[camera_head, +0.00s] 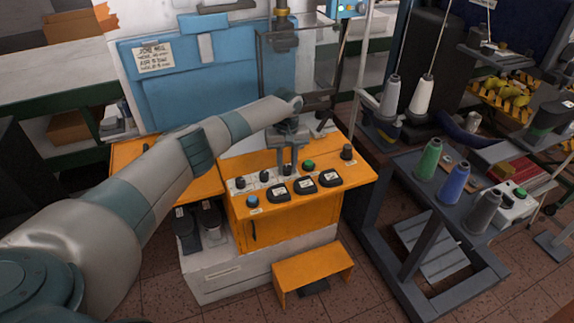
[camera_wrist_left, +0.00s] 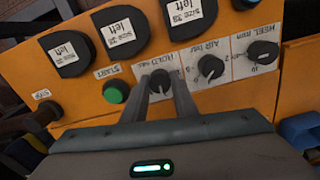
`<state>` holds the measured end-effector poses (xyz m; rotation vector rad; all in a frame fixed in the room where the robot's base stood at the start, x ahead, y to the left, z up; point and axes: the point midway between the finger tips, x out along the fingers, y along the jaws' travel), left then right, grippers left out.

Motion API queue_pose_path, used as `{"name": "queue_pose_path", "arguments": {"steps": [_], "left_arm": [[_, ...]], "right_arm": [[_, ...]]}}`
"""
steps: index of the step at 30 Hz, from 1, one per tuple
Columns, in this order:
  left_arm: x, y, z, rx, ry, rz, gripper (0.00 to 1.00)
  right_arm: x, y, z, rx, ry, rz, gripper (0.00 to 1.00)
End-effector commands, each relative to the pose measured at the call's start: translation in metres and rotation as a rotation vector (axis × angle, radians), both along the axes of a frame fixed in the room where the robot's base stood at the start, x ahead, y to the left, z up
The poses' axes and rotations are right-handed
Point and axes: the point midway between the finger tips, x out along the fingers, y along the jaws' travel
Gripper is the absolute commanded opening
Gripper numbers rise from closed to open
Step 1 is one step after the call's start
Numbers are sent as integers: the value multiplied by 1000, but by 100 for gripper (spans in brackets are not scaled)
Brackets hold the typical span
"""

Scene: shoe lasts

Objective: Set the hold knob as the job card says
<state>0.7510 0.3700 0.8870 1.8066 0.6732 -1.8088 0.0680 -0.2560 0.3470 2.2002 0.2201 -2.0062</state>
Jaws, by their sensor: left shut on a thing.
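My left gripper (camera_head: 287,168) reaches down onto the sloped orange control panel (camera_head: 350,173). In the left wrist view its fingers stand on either side of the black hold knob (camera_wrist_left: 160,80), shut on it. My right gripper is not in view.
Beside the hold knob are the air knob (camera_wrist_left: 210,67), the heel knob (camera_wrist_left: 263,52) and a green start button (camera_wrist_left: 116,92). A grey stand with thread spools (camera_head: 455,180) is at right.

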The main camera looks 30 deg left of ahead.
Motion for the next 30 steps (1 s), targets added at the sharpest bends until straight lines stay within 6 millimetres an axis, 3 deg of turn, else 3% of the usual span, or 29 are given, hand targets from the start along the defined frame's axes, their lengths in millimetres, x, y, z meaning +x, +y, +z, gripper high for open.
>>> {"name": "queue_pose_path", "arguments": {"steps": [30], "left_arm": [[0,1,0,-2,-1,-924,3]], "right_arm": [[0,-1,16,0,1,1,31]]}}
